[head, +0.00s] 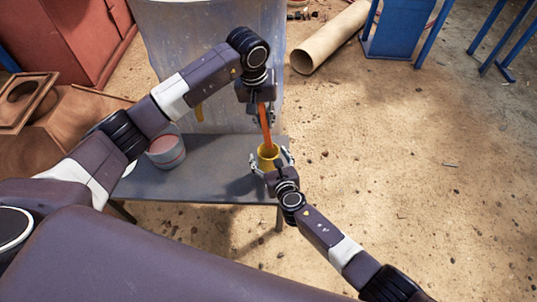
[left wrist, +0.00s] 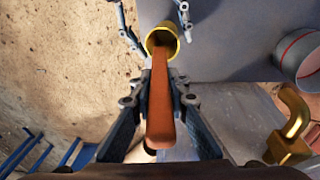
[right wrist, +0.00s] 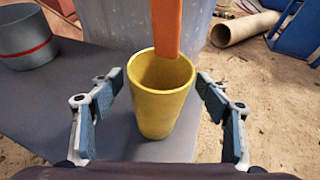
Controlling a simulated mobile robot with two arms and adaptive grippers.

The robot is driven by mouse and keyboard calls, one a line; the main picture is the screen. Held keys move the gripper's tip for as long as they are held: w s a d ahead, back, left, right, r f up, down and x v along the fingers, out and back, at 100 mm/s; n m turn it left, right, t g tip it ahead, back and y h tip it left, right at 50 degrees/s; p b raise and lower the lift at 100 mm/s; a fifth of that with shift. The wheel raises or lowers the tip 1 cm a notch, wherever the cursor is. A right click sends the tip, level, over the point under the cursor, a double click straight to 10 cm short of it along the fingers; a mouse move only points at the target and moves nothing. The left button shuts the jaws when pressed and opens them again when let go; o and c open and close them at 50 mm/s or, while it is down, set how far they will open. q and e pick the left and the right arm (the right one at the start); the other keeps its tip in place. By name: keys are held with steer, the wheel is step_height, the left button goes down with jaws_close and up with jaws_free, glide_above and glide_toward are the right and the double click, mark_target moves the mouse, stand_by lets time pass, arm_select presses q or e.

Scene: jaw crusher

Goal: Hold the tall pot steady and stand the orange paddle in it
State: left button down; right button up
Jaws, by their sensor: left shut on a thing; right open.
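The tall yellow pot (right wrist: 158,108) stands upright near the right end of the grey table; it also shows in the head view (head: 267,160). My right gripper (head: 271,158) is open, with one finger on each side of the pot and gaps showing in the right wrist view. My left gripper (left wrist: 158,92) is shut on the orange paddle (left wrist: 160,110). The paddle (head: 265,125) hangs nearly upright above the pot. In the right wrist view its lower end (right wrist: 167,30) is at the far side of the mouth; whether it is inside the rim is unclear.
A grey tin with a red band (head: 166,151) stands on the table (head: 190,186), left of the pot. A grey metal panel (head: 170,45) rises behind the table. A brass bent pipe (left wrist: 293,125) sticks out near my left gripper. Open ground lies right.

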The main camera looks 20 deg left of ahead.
steer(key=shift+w+a+f, duration=0.1)
steer(key=shift+w+a, duration=0.1)
steer(key=shift+w, duration=0.05)
steer(key=shift+c, duration=0.3)
steer(key=c, duration=1.3)
stand_by(0.9)
